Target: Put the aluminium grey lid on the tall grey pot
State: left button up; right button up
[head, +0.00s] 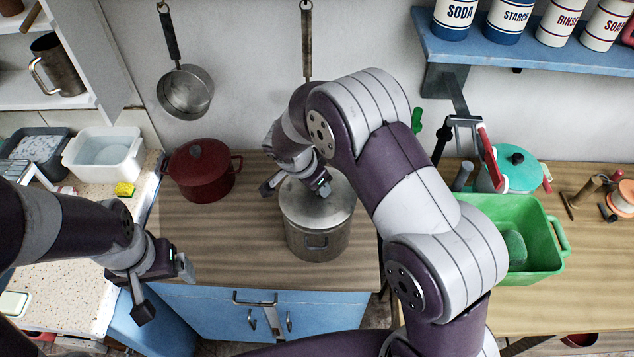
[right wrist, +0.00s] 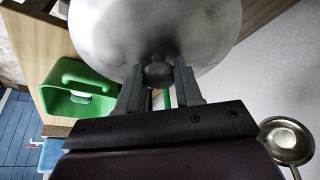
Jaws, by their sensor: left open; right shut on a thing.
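In the right wrist view the dark knob (right wrist: 158,74) sits between the fingers, with the pale lid (right wrist: 205,30) beyond. My left gripper (head: 166,292) is open and empty near the counter's front edge, left of the pot.
A dark red pot (head: 202,172) stands left of the grey pot. A green basin (head: 535,215) and a teal-lidded pot (head: 518,170) are to the right. Pans hang on the back wall, one a saucepan (head: 187,92). The counter (head: 230,250) left of the pot is bare.

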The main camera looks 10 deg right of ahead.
jog(key=o, duration=1.6)
jog(key=shift+o, duration=0.2)
jog(key=shift+r+p, duration=1.55)
jog(key=shift+r, duration=1.95)
